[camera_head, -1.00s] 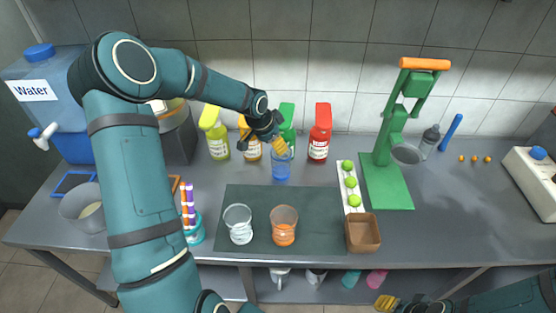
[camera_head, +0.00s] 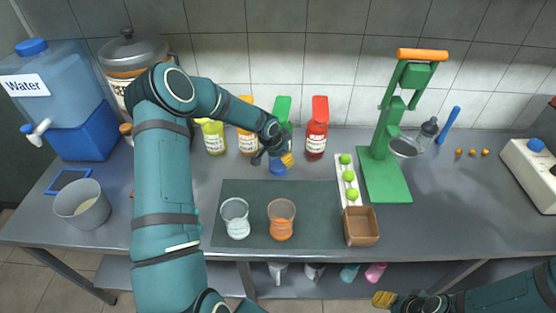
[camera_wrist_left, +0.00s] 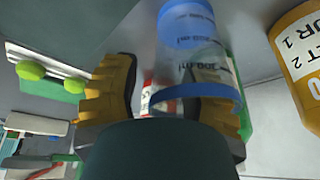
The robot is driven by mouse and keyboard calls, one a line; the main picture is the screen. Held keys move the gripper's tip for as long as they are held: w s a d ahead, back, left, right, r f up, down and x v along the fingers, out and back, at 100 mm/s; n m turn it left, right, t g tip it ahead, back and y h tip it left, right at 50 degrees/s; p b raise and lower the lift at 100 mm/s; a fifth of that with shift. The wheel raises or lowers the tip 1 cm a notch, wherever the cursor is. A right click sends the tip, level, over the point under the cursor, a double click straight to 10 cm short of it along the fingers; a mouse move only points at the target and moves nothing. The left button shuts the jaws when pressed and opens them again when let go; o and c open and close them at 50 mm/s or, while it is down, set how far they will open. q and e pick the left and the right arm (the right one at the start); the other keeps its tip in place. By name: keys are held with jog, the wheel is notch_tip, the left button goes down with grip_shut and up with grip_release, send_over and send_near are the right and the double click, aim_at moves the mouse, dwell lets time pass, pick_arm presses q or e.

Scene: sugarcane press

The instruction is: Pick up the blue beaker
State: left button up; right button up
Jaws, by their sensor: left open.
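The blue beaker (camera_head: 278,168), clear with a blue base and rim, stands on the table behind the dark mat. In the head view my left gripper (camera_head: 287,160) is low over it and hides most of it. In the left wrist view the beaker (camera_wrist_left: 187,28) shows close up, its blue rim near the fingers. My left gripper (camera_wrist_left: 168,95) is open there; its left finger is apart from the beaker, and its right finger shows partly behind the rim. I cannot tell if that finger touches. My right gripper (camera_head: 384,299) is at the bottom edge, its opening unclear.
Yellow, orange, green and red bottles (camera_head: 317,125) stand close behind the beaker. A clear beaker (camera_head: 236,218) and an orange beaker (camera_head: 281,219) stand on the mat (camera_head: 325,222). A tray of limes (camera_head: 341,172) and the green press (camera_head: 383,180) are to the right.

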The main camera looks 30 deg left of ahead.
pick_arm(q)
jog(key=shift+w+f, duration=0.2)
jog(key=shift+f, duration=0.2)
grip_shut()
jog(key=shift+r, duration=0.1)
